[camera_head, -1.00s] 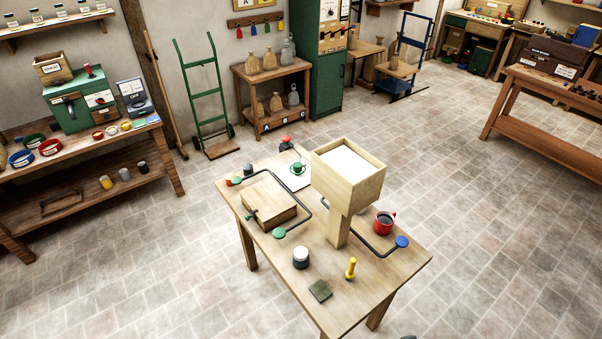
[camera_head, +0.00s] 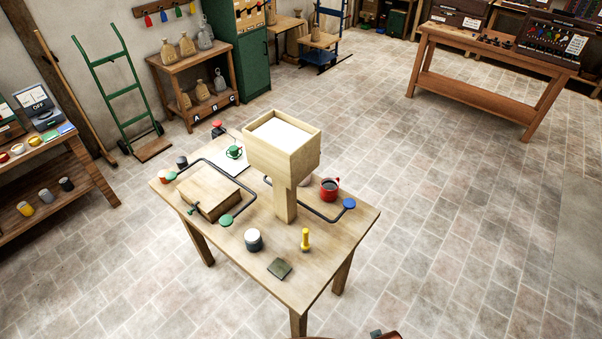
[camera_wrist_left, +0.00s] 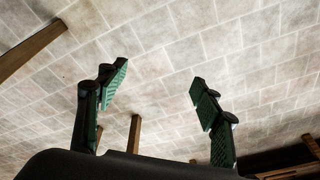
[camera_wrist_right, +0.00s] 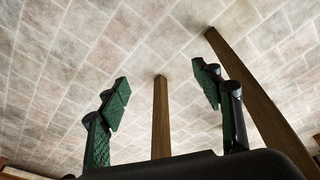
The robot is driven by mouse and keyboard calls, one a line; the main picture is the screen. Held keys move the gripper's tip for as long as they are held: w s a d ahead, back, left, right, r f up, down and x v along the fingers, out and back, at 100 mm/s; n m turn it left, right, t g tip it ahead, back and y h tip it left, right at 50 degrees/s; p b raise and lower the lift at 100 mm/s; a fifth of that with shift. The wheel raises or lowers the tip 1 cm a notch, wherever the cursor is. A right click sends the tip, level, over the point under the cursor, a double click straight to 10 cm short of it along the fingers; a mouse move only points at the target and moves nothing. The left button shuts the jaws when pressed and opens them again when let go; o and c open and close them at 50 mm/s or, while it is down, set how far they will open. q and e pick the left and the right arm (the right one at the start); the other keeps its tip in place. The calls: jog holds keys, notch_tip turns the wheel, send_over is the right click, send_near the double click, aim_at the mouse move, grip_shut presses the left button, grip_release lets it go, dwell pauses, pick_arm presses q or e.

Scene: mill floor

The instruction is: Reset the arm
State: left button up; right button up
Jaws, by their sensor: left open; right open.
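My left gripper (camera_wrist_left: 158,88) is open and empty in the left wrist view, its two green-padded fingers wide apart over stone floor. My right gripper (camera_wrist_right: 160,88) is open and empty in the right wrist view, with floor and wooden legs beyond its fingers. Neither gripper shows clearly in the head view. A small dark and reddish part at the bottom edge of the head view is too cut off to identify.
A wooden table (camera_head: 320,262) stands ahead with a hopper box (camera_head: 284,160), red mug (camera_head: 329,189), yellow peg (camera_head: 305,240), dark square (camera_head: 279,268) and wooden block (camera_head: 208,192). A workbench (camera_head: 490,96) stands at the back right. Floor (camera_head: 470,240) to the right is clear.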

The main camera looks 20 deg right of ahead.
pick_arm(q)
jog(key=s+f+b, duration=0.1)
jog(key=s+f, duration=0.2)
jog(key=f, duration=0.4)
jog(key=s+f+g+b, duration=0.1)
jog(key=s+f, duration=0.2)
jog(key=f, duration=0.4)
jog(key=s+f+b, duration=0.1)
jog(key=s+f, duration=0.3)
jog(key=f, duration=0.3)
pick_arm(e)
jog(key=s+f+g, duration=0.1)
jog(key=s+f, duration=0.4)
jog(key=f, duration=0.6)
jog(key=s+f, duration=0.5)
jog(key=f, duration=0.5)
pick_arm(q)
jog(key=s+f+b, duration=0.2)
jog(key=s+f, duration=0.8)
jog(key=s, duration=0.3)
jog(key=shift+d+f+m+g+b, duration=0.2)
jog(key=shift+f+m+g+b, duration=0.1)
jog(key=shift+m+g+b, duration=0.1)
pick_arm(e)
jog(key=s+f, duration=1)
jog(key=s, duration=0.3)
jog(key=shift+a+f+n+g, duration=0.2)
jog(key=shift+f+n+g, duration=0.1)
jog(key=shift+n+g, duration=0.1)
